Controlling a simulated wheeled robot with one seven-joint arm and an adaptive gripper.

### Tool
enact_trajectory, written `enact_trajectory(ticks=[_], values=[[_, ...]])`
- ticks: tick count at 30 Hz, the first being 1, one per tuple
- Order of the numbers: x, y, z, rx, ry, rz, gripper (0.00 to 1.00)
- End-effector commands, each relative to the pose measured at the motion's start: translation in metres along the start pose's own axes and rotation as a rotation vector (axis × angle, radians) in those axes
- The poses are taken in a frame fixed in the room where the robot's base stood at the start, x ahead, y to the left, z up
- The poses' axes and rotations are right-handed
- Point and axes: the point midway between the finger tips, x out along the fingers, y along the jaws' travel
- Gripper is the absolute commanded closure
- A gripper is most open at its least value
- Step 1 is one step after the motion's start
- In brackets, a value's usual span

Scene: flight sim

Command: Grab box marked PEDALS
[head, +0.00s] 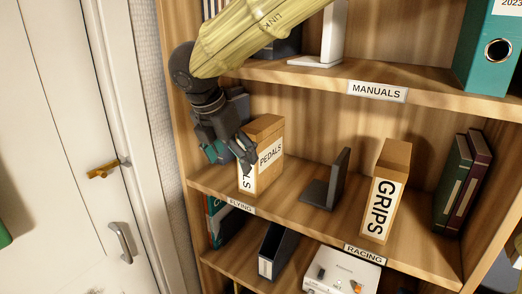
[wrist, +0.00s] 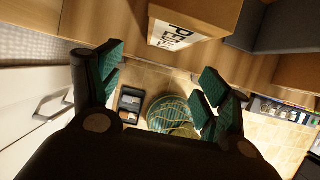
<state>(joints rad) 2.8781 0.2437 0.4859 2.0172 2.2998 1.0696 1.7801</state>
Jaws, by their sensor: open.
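The box marked PEDALS (head: 270,146) is a brown carton with white labels, standing upright on the middle shelf at the left. My gripper (head: 247,162) is in front of it and hides part of its front label. In the wrist view the box (wrist: 208,14) is at the top centre, with its label partly readable. My gripper (wrist: 160,80) shows there with its green-padded fingers spread wide and nothing between them. The box lies beyond the fingertips, and I cannot tell whether they touch it.
A black bookend (head: 329,182) stands right of the box, then a GRIPS box (head: 386,190) and dark books (head: 463,185). Dark items sit behind my gripper at the left. The MANUALS shelf edge (head: 420,95) is above. A white door (head: 75,150) is at the left.

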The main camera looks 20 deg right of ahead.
Motion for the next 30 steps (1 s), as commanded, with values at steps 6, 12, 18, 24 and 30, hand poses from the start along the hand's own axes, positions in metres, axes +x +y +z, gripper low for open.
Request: enact_trajectory(ticks=[6, 12, 18, 24, 30], values=[[0.002, 0.001, 0.007, -0.001, -0.001, 0.002, 0.23], [0.007, 0.001, 0.026, -0.001, 0.0, 0.0, 0.23], [0.031, 0.001, 0.037, -0.003, -0.001, -0.001, 0.23], [0.044, 0.002, 0.036, -0.003, -0.002, 0.003, 0.23], [0.044, 0.002, 0.036, -0.003, -0.002, 0.003, 0.31]])
